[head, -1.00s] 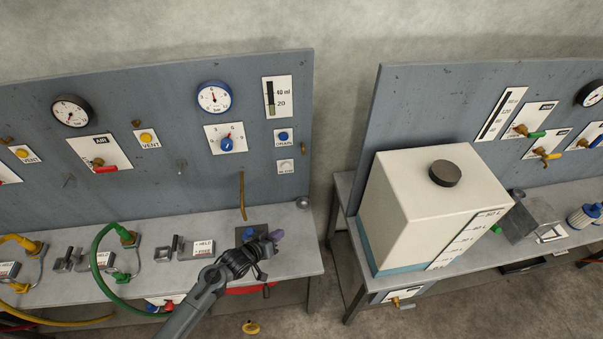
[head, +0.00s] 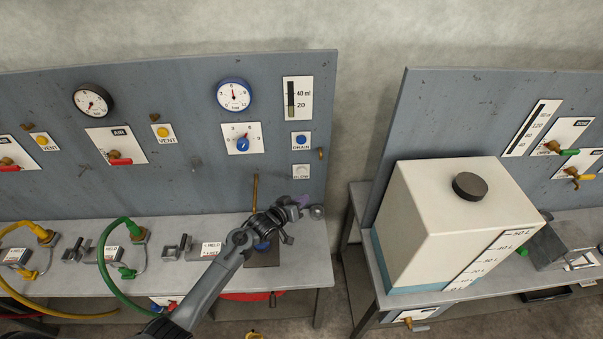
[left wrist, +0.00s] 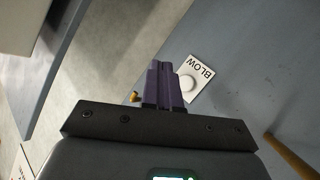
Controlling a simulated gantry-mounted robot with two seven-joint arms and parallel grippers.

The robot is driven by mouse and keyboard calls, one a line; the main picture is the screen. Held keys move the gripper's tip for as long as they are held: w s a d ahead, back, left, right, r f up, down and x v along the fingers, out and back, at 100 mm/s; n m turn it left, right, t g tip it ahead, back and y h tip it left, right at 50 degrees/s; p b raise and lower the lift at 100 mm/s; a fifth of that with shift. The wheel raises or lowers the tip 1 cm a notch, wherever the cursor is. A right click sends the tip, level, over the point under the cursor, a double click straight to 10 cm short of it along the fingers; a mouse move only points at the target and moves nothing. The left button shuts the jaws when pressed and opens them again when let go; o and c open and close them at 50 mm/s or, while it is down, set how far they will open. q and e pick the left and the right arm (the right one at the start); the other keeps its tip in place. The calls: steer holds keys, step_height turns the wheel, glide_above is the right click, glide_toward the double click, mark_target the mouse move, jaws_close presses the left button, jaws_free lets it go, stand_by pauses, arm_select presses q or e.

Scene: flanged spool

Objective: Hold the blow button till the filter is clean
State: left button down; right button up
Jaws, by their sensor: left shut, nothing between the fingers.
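The blow button (head: 301,170) is a pale round button on a white plate, at the right end of the left grey panel, below the blue drain button (head: 301,140). In the left wrist view the same button (left wrist: 188,83) shows on its plate lettered BLOW. My left gripper (head: 304,201) is shut and empty, its purple fingers just below the plate in the head view. In the left wrist view the fingertips (left wrist: 164,68) overlap the plate's edge beside the button; a gap to the panel is hard to judge. I cannot identify the filter. My right gripper is out of view.
A brown tube (head: 255,192) hangs from the panel left of my gripper. A large white tank (head: 440,225) stands on the other bench, past a gap.

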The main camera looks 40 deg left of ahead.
mark_target(301, 171)
arm_select(q)
steer(key=w+a+b, duration=0.6)
steer(key=b, duration=0.1)
steer(key=shift+w, duration=0.2)
stand_by(0.4)
stand_by(0.8)
stand_by(0.7)
steer(key=shift+w, duration=0.1)
stand_by(0.4)
steer(key=shift+w+a, duration=0.25)
steer(key=shift+a, duration=0.05)
